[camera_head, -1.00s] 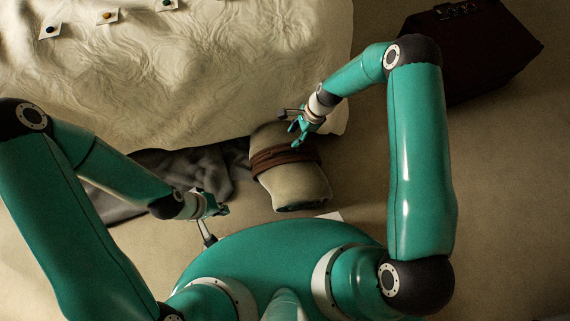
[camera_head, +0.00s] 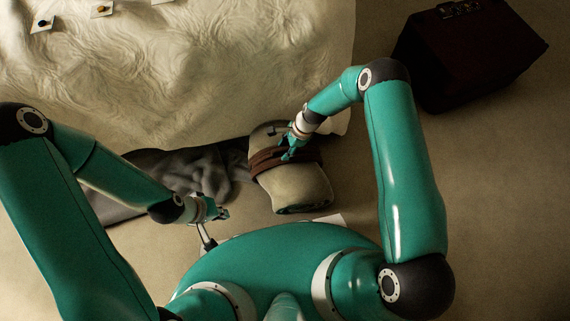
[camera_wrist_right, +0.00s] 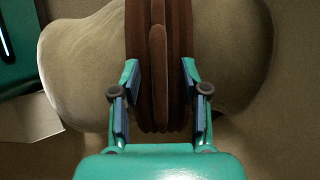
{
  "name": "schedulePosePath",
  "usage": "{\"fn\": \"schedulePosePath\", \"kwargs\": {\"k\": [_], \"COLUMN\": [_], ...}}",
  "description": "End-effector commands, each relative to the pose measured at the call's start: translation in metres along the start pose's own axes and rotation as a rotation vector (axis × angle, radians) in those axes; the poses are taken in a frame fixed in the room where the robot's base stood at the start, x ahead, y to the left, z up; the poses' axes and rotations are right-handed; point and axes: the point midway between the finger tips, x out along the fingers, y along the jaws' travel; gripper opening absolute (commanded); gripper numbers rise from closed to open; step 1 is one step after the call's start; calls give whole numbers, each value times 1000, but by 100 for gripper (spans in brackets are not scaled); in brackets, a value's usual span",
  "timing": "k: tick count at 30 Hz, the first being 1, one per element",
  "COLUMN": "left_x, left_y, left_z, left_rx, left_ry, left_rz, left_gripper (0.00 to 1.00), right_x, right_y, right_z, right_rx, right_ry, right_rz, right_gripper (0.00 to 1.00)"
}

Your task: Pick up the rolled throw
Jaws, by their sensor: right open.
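The rolled throw (camera_head: 295,187) is a beige bundle with brown straps around its middle. It lies on the floor beside the bed's hanging cover, in front of my base. My right gripper (camera_head: 287,151) is over the strapped middle of the roll. In the right wrist view the open fingers of my right gripper (camera_wrist_right: 160,85) stand on either side of the brown straps (camera_wrist_right: 158,60), with the beige throw (camera_wrist_right: 85,65) spreading out to both sides. I cannot tell whether the fingers touch it. My left gripper (camera_head: 219,212) is left of the roll, apart from it; its jaws are too small to read.
A bed with a cream cover (camera_head: 200,75) fills the upper left, with small cards (camera_head: 101,9) on top. A grey cloth (camera_head: 190,172) lies on the floor by the bed. The floor at right is clear.

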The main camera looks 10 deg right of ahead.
Motion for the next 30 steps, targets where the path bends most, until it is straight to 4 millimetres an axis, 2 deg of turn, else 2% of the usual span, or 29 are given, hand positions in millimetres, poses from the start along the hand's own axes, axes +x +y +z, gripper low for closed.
{"fn": "schedulePosePath", "kwargs": {"k": [2, 3, 9, 11, 30], "left_x": [0, 0, 0, 0, -1], "left_y": [0, 0, 0, 0, 0], "left_z": [0, 0, 0, 0, 0], "left_rx": [0, 0, 0, 0, 0], "left_ry": [0, 0, 0, 0, 0], "left_rz": [0, 0, 0, 0, 0], "left_gripper": [0, 0, 0, 0, 0], "right_x": [-1, -1, -1, -1, -4], "right_y": [0, 0, 0, 0, -1], "right_z": [0, 0, 0, 0, 0], "right_rx": [0, 0, 0, 0, 0], "right_ry": [0, 0, 0, 0, 0], "right_rz": [0, 0, 0, 0, -3], "right_gripper": [45, 41, 8, 0, 0]}}
